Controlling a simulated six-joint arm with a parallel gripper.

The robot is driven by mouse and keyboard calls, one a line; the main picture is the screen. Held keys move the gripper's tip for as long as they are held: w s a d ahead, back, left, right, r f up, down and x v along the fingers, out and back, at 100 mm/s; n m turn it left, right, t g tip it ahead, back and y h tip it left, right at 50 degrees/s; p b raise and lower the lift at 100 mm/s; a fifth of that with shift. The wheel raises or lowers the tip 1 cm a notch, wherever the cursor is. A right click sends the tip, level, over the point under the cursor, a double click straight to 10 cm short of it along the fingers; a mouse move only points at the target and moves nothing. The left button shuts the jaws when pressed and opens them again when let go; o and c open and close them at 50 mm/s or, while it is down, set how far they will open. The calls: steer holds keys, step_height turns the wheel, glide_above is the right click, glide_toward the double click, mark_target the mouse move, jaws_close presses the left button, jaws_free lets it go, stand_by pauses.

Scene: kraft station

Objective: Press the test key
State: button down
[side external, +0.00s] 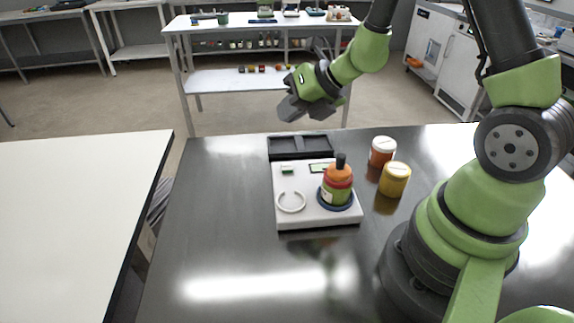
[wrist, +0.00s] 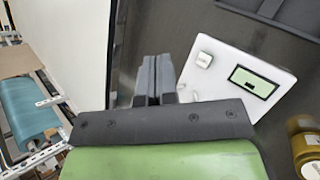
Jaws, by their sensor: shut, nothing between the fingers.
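The white test device (side external: 315,214) lies on the dark table. A small raised key (side external: 287,169) sits at its far left corner, with a green side showing, next to a small display (side external: 320,168). In the wrist view the key (wrist: 204,59) looks pale and sits near the device's corner, and the green display (wrist: 254,82) is to its right. My gripper (side external: 290,108) is shut and empty, raised above the far side of the table and clear of the device. In the wrist view its fingers (wrist: 155,66) are together, left of the key and not on it.
An orange-and-green bottle (side external: 337,185) with a dark top stands on the device's round blue pad, beside a white ring (side external: 291,208). A black tray (side external: 300,153) lies behind the device. A red-orange jar (side external: 382,152) and a yellow jar (side external: 394,180) stand to the right. The table's left side is clear.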

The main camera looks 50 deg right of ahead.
mark_target(289, 165)
steer(key=shift+f, duration=4.4)
steer(key=shift+f, duration=0.4)
steer(key=shift+f, duration=0.4)
steer(key=shift+r, duration=0.85)
steer(key=shift+r, duration=2.5)
